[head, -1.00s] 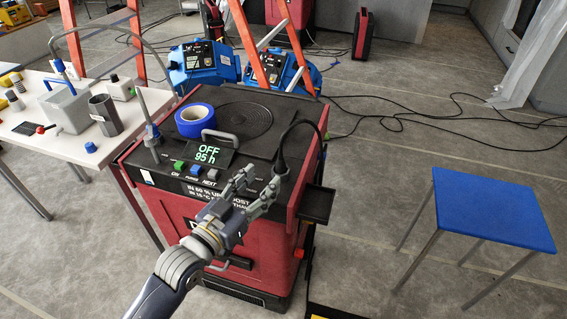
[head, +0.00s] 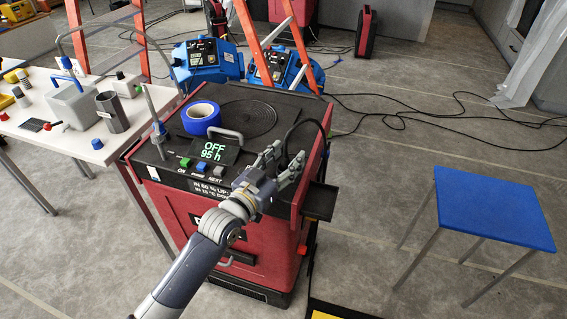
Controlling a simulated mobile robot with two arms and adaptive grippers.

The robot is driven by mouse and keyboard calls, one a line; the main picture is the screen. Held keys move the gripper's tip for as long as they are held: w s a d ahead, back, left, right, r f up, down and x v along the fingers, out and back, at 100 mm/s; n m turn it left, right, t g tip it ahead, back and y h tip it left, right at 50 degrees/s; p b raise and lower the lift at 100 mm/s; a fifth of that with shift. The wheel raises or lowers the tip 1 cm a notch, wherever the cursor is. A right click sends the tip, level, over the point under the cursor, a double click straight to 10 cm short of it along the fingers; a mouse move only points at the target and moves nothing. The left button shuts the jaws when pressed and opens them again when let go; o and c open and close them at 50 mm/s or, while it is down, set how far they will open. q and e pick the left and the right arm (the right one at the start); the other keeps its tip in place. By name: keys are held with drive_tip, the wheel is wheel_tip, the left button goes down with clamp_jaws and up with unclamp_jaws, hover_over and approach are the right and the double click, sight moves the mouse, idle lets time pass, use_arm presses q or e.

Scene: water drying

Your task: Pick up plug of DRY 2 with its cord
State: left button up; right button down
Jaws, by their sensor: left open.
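The red machine (head: 185,215) with a black top stands in the middle; its display reads "OFF 95 h". A black cord (head: 300,124) arches over its right edge and comes down to the plug, which is mostly hidden by the fingers of my left gripper (head: 286,156). That gripper is open, its fingertips apart on either side of where the cord comes down. I cannot tell whether the fingers touch the plug. The machine's front label is largely covered by my left arm, so I cannot read the number. My right gripper is not in view.
A blue tape roll (head: 201,118) and a grey handle (head: 224,135) are on the machine top. A black side tray (head: 319,201) juts out right. A white table (head: 75,142) with several items stands left, a blue stool (head: 490,215) right. Orange ladder legs (head: 303,55) rise behind.

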use_arm(q)
clamp_jaws()
